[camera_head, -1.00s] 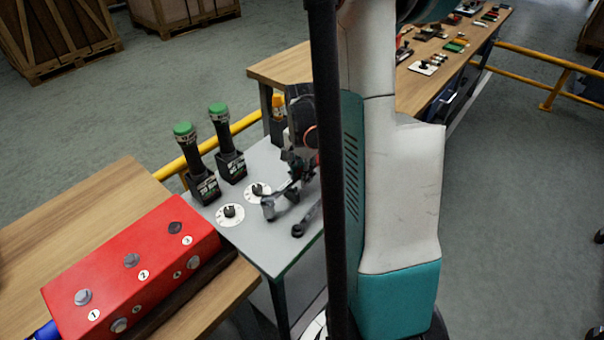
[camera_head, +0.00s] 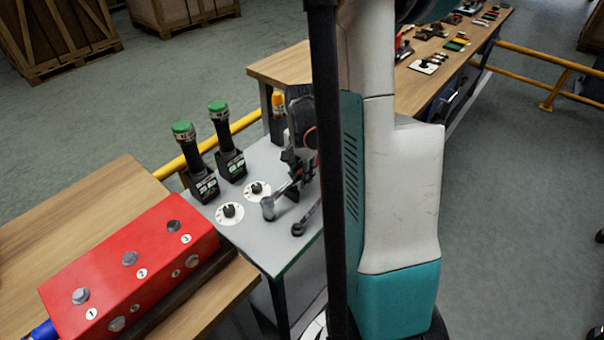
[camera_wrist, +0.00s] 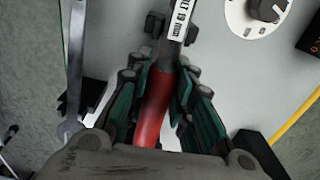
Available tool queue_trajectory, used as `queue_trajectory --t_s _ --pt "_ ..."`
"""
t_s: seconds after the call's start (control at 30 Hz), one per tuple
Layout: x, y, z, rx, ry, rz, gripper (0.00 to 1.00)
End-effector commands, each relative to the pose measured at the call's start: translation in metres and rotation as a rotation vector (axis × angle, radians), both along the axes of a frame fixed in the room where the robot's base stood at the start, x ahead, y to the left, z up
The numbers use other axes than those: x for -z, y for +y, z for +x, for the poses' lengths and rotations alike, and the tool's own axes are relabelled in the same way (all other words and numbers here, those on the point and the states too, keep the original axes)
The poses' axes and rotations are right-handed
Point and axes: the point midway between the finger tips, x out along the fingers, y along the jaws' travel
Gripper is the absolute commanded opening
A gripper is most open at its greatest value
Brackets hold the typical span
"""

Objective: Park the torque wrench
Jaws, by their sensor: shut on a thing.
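The torque wrench has a red handle (camera_wrist: 153,108) and a dark shaft bearing a white label that reads in part "19 mm". In the wrist view, my gripper (camera_wrist: 158,88) is shut on the red handle, with green-sided fingers on both sides. The shaft runs up out of the picture, so the far end is hidden there. In the head view, my gripper (camera_head: 292,168) is over the grey side table (camera_head: 262,235), partly behind my dark column. A grey tool end (camera_head: 268,207) shows just below it. I cannot tell whether the wrench touches the table.
A spanner (camera_wrist: 75,75) lies left of my gripper in the wrist view. Two white dials (camera_head: 230,213) and two green-topped black tools (camera_head: 195,165) stand on the grey table. A red numbered box (camera_head: 130,265) sits on the wooden bench at left. A yellow rail runs behind.

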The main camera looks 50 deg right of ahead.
Motion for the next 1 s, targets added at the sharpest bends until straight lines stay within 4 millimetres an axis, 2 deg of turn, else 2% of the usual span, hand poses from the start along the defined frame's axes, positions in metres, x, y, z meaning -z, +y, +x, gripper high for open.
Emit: queue_trajectory --t_s 0.67,0.7,0.8,1.0 --pt "0.012 0.0 0.0 0.0 0.0 0.0 0.0" --pt "0.012 0.0 0.0 0.0 0.0 0.0 0.26" --pt "0.011 0.0 0.0 0.0 0.0 0.0 0.45" --pt "0.011 0.0 0.0 0.0 0.0 0.0 0.45"
